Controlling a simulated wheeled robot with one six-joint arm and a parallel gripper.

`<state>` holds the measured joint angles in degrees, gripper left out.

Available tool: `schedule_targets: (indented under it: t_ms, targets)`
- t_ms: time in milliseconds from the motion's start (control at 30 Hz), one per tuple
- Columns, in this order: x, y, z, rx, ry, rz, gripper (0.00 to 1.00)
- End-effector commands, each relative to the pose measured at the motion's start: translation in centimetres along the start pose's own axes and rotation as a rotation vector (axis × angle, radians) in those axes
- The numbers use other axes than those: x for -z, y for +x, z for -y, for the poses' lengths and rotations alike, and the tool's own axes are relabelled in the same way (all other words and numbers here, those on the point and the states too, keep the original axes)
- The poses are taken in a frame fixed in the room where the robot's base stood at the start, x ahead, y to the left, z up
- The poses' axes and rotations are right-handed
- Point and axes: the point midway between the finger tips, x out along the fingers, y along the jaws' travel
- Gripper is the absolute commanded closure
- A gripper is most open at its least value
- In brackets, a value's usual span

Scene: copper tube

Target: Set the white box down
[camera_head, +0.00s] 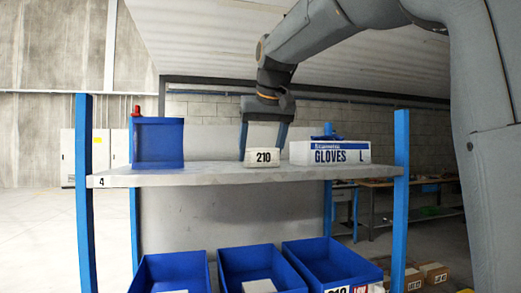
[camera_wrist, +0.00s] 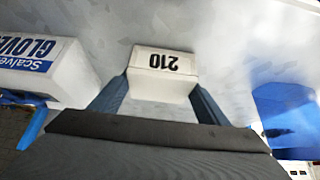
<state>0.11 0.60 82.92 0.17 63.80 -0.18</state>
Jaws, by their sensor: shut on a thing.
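The white box (camera_head: 262,166) labelled 210 is at the front edge of the top shelf (camera_head: 205,175), between a blue bin and a gloves box. My gripper (camera_head: 264,138) comes down from above with one finger on each side of it, shut on it. In the wrist view the white box (camera_wrist: 161,75) sits between the two fingers (camera_wrist: 160,98), its label upside down. The box looks upright and level. Its underside is at or very near the shelf surface; I cannot tell whether it touches.
A white and blue gloves box (camera_head: 330,152) stands close to the right. A blue bin (camera_head: 158,143) stands to the left, with bare shelf between. Blue posts (camera_head: 401,160) flank the shelf. Several blue bins (camera_head: 262,268) sit lower down.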

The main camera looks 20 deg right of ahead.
Motion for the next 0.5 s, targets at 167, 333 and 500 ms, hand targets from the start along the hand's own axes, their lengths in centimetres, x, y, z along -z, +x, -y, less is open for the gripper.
schedule_targets:
  t_ms: [167,333,500]
  targets:
    - [0.04,-0.02,-0.05,0.000,0.001,-0.002,0.63]
    - [-0.11,0.24,-0.07,-0.001,0.001,-0.002,0.63]
    - [-0.11,0.22,-0.08,-0.001,0.001,-0.001,0.13]
